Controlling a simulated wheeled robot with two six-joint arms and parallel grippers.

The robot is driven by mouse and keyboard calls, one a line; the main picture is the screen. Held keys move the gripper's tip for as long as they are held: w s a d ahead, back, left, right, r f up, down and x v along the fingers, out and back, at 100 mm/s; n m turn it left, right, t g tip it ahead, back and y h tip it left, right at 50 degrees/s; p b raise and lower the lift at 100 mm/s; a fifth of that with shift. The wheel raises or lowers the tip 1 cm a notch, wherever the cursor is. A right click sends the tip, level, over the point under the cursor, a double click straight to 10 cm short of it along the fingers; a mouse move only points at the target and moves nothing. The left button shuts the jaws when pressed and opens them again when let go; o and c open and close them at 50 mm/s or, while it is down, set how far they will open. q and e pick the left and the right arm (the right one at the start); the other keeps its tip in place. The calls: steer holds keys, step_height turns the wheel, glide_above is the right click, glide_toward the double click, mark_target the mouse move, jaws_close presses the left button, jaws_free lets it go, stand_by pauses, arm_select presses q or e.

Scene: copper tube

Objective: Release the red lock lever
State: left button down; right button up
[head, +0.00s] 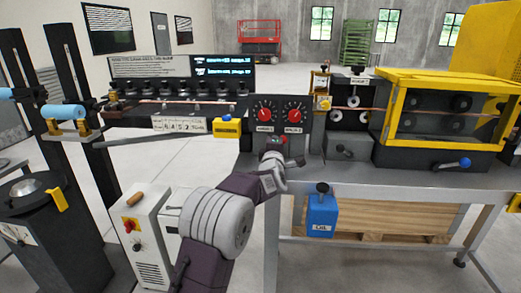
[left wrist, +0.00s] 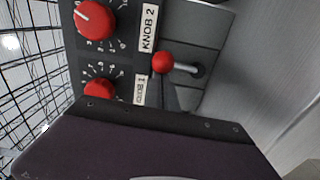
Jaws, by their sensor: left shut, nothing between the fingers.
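A lever with a red ball (left wrist: 162,63) on a metal rod (left wrist: 187,68) sticks out of the dark control panel (left wrist: 215,25) in the left wrist view. The ball lies beside the labels of two red knobs, KNOB 2 (left wrist: 95,20) and KNOB 1 (left wrist: 99,92). My left gripper (head: 284,155) is shut and empty, just in front of the panel below the knobs. Its fingertips are hard to make out. My right gripper is in neither view.
A yellow guarded machine (head: 386,105) and a blue-knobbed lever (head: 464,163) stand to the right. A small yellow box (head: 227,128) is left of the panel. Open floor lies behind the machines.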

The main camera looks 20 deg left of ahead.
mark_target(284, 143)
arm_select(q)
steer(key=d+m, duration=0.1)
steer(key=m, duration=0.1)
steer(key=d+m+p, duration=0.1)
steer(key=m, duration=0.1)
steer(key=shift+w+d+m, duration=0.25)
steer(key=shift+w+m, duration=0.05)
steer(key=shift+w, duration=0.05)
steer(key=shift+w+d+f+p, duration=0.1)
steer(key=shift+d+f+p, duration=0.05)
steer(key=shift+d+p, duration=0.15)
stand_by(0.4)
